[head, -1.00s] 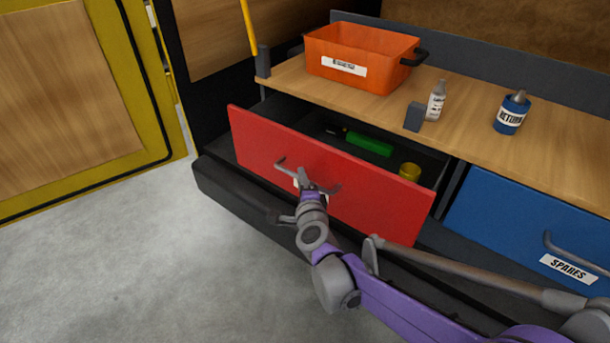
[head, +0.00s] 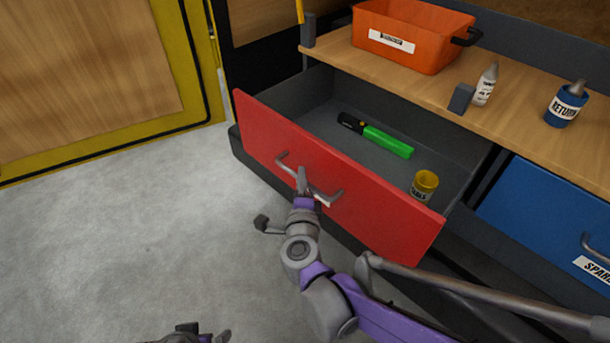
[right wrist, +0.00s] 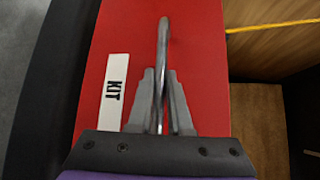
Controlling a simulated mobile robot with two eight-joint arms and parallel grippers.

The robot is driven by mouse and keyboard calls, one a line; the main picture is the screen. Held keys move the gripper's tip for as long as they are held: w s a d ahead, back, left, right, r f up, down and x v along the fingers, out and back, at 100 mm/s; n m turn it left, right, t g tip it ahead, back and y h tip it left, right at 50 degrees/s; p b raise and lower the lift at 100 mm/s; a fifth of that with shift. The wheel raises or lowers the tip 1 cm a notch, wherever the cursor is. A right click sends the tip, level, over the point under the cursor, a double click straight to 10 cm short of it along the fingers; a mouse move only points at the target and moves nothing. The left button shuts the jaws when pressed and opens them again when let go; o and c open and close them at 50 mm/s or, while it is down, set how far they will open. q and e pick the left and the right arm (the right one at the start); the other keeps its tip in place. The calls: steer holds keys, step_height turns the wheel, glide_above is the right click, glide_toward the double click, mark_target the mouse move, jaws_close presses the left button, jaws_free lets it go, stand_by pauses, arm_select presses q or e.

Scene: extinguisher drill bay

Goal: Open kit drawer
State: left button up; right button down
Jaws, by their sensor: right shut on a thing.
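The kit drawer has a red front (head: 370,210) and stands well out from under the wooden worktop. Its grey bar handle (head: 325,194) is gripped by my right gripper (head: 303,183). In the right wrist view the fingers close on both sides of the handle (right wrist: 162,60), beside the white KIT label (right wrist: 114,90). Inside the drawer lie a green and black tool (head: 385,141) and a yellow cup-like item (head: 425,184). At the bottom edge of the head view is a dark gripper part (head: 200,336), probably my left one; its jaws are not clear.
A blue SPARES drawer (head: 550,210) is shut on the right. On the worktop (head: 400,80) stand an orange bin (head: 415,48), a white bottle (head: 485,84) and a blue RETURN canister (head: 566,105). Clear concrete floor (head: 110,240) lies in front and left.

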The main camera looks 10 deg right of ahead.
steer(key=c, duration=0.8)
jaws_free()
steer(key=shift+c, duration=0.2)
steer(key=s+a+r+p, duration=0.1)
steer(key=s+p, duration=0.1)
steer(key=s, duration=0.8)
steer(key=shift+s+r, duration=0.25)
steer(key=shift+s, duration=0.1)
steer(key=shift+a, duration=0.1)
